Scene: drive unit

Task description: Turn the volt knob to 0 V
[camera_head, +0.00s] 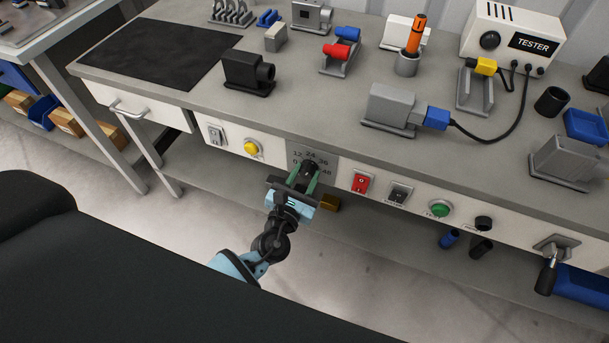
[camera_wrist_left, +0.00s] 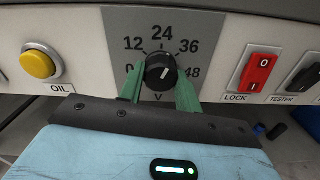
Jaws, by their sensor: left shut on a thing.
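The volt knob (camera_wrist_left: 160,70) is a round black knob on a grey panel (camera_wrist_left: 115,22) marked 0, 12, 24, 36, 48 and V. A small white mark shows on its face, right of centre; I cannot tell exactly which number it points to. In the head view the knob (camera_head: 310,166) is partly covered by my gripper. My left gripper (camera_head: 306,176) reaches the panel from the front, its green fingers on either side of the knob. The fingers also show in the wrist view (camera_wrist_left: 159,88), shut on the knob. My right gripper is in neither view.
A yellow OIL button (camera_wrist_left: 39,65) is left of the panel and a red LOCK switch (camera_wrist_left: 257,74) right of it. A TESTER switch (camera_head: 399,193) and green button (camera_head: 439,208) are further right. The bench top (camera_head: 210,104) above holds several fixtures.

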